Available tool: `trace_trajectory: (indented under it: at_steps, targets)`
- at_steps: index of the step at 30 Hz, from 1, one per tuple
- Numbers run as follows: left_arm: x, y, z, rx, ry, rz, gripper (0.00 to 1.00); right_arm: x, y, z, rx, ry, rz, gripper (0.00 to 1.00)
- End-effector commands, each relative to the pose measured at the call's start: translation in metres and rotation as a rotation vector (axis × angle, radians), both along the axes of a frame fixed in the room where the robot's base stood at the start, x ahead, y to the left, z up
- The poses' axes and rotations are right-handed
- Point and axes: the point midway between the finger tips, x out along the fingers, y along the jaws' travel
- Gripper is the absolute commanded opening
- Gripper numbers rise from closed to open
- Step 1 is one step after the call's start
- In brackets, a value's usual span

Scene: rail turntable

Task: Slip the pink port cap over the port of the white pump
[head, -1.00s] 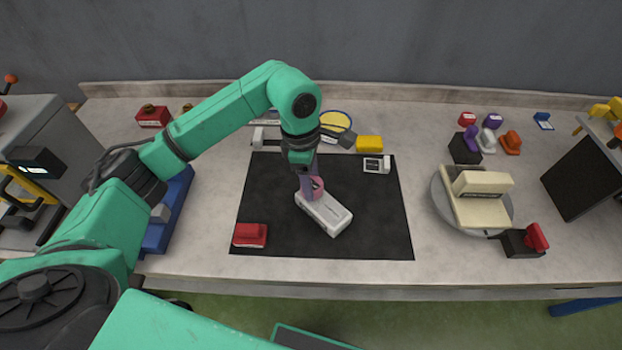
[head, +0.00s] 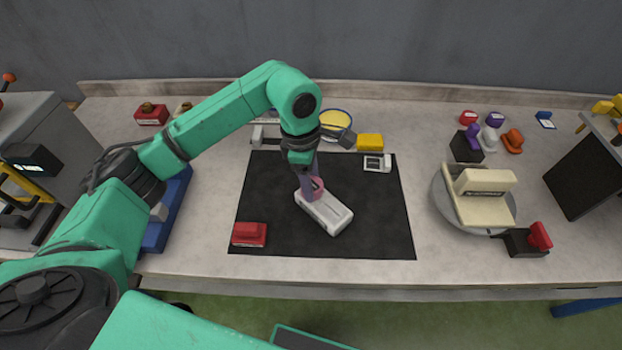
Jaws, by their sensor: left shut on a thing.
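The white pump (head: 327,213) lies at a slant on the black mat (head: 370,230), near its middle. My left gripper (head: 311,188) points down at the pump's upper left end and is shut on the pink port cap (head: 317,186). The cap is at that end of the pump, and appears to touch it or be just above it. The pump's port is hidden behind the cap and fingers, so I cannot tell whether the cap is around it. My right gripper is not in view.
A red block (head: 249,234) lies on the mat's lower left, and a small white-framed part (head: 377,163) at its upper right. A yellow block (head: 370,142) stands behind the mat. A turntable with a cream fixture (head: 484,208) is at right. The mat's right side is clear.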

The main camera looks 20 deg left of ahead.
Motion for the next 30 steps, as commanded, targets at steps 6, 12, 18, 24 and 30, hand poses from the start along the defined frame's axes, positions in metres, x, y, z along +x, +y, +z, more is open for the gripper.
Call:
trace_trajectory:
  at_steps: [6, 12, 18, 24, 30]
  targets:
    - [0.0, 0.0, -0.001, 0.0, 0.0, 0.0, 0.95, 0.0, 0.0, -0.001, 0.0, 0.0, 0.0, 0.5]
    - [0.0, 0.0, -0.001, 0.0, 0.0, 0.0, 0.95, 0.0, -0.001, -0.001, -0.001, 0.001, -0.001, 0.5]
    - [0.001, 0.001, 0.006, 0.0, -0.001, 0.0, 0.95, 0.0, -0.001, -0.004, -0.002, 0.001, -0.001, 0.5]
    - [0.001, 0.006, 0.049, 0.0, -0.007, 0.002, 0.95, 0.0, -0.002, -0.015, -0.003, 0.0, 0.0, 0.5]
    - [0.0, 0.013, 0.11, 0.0, -0.006, 0.001, 0.95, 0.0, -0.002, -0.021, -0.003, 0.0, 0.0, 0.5]
